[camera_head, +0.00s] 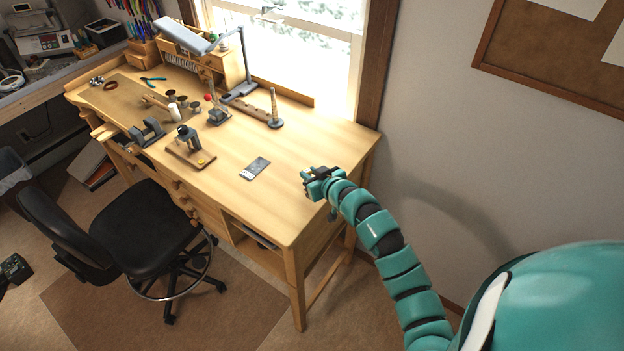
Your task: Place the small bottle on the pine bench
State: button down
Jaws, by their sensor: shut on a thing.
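The pine bench (310,143) is a light wooden workbench under the window, with a wide bare stretch of top at its right end. My teal gripper (307,181) is over the right front part of the bench top, seen small and from behind. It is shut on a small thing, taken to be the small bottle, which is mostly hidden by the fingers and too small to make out. I cannot tell how high the gripper is above the top.
A grey flat card-like thing (255,168) lies left of my gripper. Small tools, a vise (148,132), a wooden-based stand (190,150) and a desk lamp (242,70) crowd the left and back. A black chair (140,225) stands in front. The bench's right end is clear.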

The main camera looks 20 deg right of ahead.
jog(key=shift+d+f+p, duration=0.1)
jog(key=shift+f+p, duration=1.05)
jog(key=shift+f, duration=0.5)
jog(key=shift+f+b, duration=0.25)
jog(key=shift+b, duration=0.1)
jog(key=c, duration=1.3)
grip_release()
jog(key=shift+o, duration=0.2)
jog(key=shift+r, duration=0.1)
